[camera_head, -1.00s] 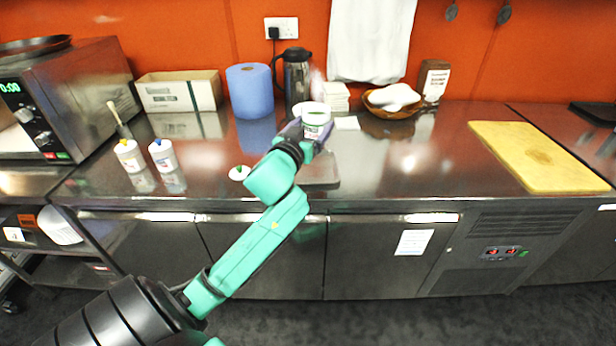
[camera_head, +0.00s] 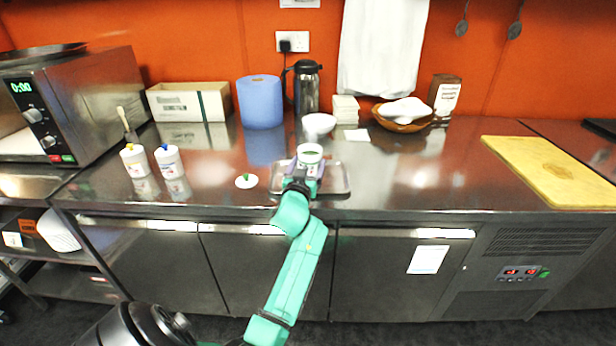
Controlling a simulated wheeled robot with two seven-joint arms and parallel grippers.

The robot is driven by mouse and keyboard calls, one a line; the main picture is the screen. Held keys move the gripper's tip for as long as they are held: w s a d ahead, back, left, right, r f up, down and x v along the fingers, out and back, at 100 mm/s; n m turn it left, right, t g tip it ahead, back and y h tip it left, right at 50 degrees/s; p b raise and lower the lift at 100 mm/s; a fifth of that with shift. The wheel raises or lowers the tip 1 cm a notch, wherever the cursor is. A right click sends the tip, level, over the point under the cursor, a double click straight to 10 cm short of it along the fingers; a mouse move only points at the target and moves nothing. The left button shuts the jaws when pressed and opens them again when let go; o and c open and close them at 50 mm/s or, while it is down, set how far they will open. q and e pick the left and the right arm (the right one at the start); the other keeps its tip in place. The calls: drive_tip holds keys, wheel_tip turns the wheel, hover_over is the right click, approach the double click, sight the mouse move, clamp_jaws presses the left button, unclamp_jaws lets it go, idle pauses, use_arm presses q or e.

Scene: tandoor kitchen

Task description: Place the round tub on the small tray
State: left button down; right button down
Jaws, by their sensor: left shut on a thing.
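The round tub (camera_head: 310,150) is small and white, with something green inside. My left gripper (camera_head: 304,166) is shut on it, reaching in from the front. The small tray (camera_head: 338,180) is a shallow metal one near the counter's front edge. The tub and gripper are over the tray in the picture and cover much of it. I cannot tell whether the tub touches the tray. My right gripper is not in view.
A white bowl (camera_head: 319,124) stands just behind the tray. A white lid with a green knob (camera_head: 246,181) lies to its left. A blue paper roll (camera_head: 260,102) and a steel flask (camera_head: 306,87) are behind. The counter right of the tray is clear.

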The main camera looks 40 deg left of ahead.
use_arm(q)
wheel_tip(320, 180, down, 2)
drive_tip(key=shift+f, duration=0.2)
drive_tip(key=shift+f+b, duration=0.3)
drive_tip(key=shift+f, duration=0.05)
drive_tip(key=shift+f, duration=0.15)
unclamp_jaws()
